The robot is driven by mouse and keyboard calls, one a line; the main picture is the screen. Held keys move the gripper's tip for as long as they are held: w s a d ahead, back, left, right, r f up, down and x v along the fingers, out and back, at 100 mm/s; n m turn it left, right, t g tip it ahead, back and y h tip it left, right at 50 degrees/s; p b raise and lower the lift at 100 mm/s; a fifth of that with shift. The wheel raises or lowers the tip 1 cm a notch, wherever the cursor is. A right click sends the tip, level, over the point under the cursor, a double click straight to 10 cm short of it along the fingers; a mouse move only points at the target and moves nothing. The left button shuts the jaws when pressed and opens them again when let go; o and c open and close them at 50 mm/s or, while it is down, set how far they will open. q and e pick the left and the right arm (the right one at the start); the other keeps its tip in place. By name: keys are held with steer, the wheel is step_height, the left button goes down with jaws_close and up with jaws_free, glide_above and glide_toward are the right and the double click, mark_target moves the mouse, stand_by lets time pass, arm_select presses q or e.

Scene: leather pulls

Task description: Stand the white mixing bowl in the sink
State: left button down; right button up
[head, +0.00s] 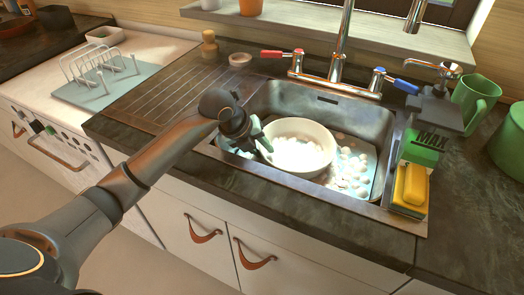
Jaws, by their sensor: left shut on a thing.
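The white mixing bowl (318,137) is inside the metal sink basin (352,116), in its left and middle part. It looks roughly upright, with its opening facing up. White suds show in it. My left gripper (260,140) reaches in from the left and is shut on the bowl's left rim. The gripper hides part of that rim. Whether the bowl's base touches the sink floor cannot be seen. My right gripper is not in view.
Suds (355,170) lie right of the bowl. A tap (340,45) with red and blue levers stands behind the sink. A yellow sponge (411,185) and a green container marked MAX (422,148) are at the right edge. A ribbed drainboard (180,95) lies left, clear.

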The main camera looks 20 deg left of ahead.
arm_select(q)
steer(key=shift+f, duration=0.2)
steer(key=shift+f, duration=0.2)
steer(key=c, duration=0.6)
jaws_free()
steer(key=shift+c, duration=0.2)
steer(key=shift+r, duration=0.15)
steer(key=shift+s+a+r, duration=0.1)
steer(key=shift+s+r, duration=0.05)
steer(key=shift+r, duration=0.15)
steer(key=p+v, duration=0.1)
steer(key=v, duration=1)
steer(key=shift+s+r, duration=0.1)
steer(key=shift+s, duration=0.05)
